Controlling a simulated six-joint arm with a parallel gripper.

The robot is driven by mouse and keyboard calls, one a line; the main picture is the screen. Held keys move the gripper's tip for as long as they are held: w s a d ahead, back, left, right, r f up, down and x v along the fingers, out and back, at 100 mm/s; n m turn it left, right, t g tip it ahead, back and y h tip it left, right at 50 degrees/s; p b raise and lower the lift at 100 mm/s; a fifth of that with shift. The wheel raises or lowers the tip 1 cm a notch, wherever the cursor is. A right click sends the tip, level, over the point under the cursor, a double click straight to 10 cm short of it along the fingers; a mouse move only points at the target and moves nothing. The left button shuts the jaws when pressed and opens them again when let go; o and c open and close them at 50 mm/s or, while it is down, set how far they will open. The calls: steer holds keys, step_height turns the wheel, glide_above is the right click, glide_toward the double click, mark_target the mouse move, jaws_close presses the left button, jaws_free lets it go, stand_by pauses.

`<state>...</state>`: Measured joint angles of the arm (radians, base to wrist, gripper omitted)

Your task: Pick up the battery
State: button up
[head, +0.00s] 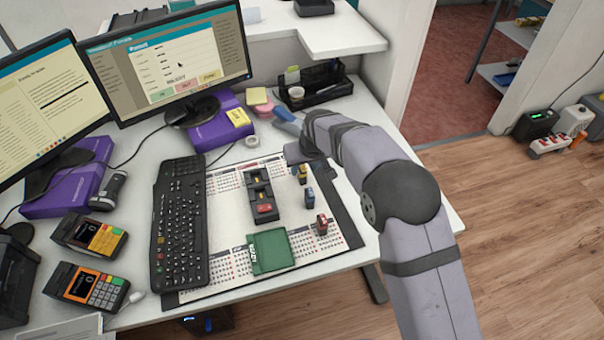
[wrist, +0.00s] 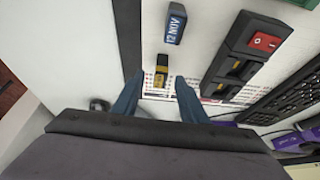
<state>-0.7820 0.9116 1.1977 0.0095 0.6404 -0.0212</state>
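The battery (head: 302,174) is a small yellow and black block on the calendar mat, just left of the end of my arm in the head view. In the wrist view the battery (wrist: 163,78) shows between and beyond my two blue fingertips. My gripper (wrist: 158,80) is open, with a finger on either side of the battery in the picture and nothing held. I cannot tell how far the tips are above the mat. A black holder (head: 258,187) with yellow parts in its slots and a red switch lies left of the battery; it is also in the wrist view (wrist: 241,50).
A blue date stamp (head: 309,198) stands close to the battery, with a red stamp (head: 322,225) nearer the front. A green tray (head: 270,251) lies below the holder. The keyboard (head: 178,220) is to the left. A black desk organiser (head: 320,84) stands behind.

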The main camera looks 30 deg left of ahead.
mark_target(303, 169)
steer(key=shift+p+x, duration=0.8)
steer(key=shift+x, duration=1.8)
steer(key=shift+w+a, duration=0.1)
steer(key=shift+a, duration=0.05)
steer(key=shift+r, duration=0.1)
jaws_close()
